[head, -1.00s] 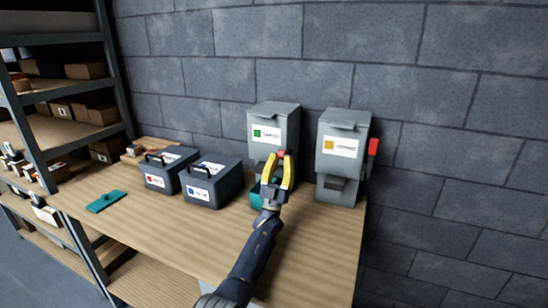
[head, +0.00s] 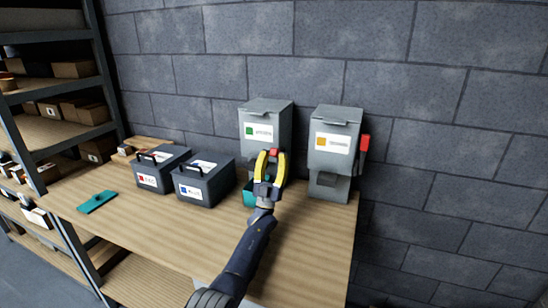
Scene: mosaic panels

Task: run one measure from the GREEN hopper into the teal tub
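The green hopper (head: 281,117) is a grey box with a green-square label, standing near the wall at the back of the bench. My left gripper (head: 272,154), with yellow fingers, is in front of its lower part. Its fingers are apart. A small red part (head: 275,153) shows between the fingertips; I cannot tell whether they touch it. The teal tub (head: 248,193) stands below the hopper, mostly hidden behind my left gripper; its contents cannot be seen. My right gripper is not in view.
A second hopper (head: 334,158) with an orange-square label and a red lever (head: 364,144) stands to the right. Two dark cases (head: 204,186) (head: 160,170) stand left. A teal flat piece (head: 97,202) lies on the bench (head: 160,222), whose front middle is clear. Shelving (head: 48,135) is far left.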

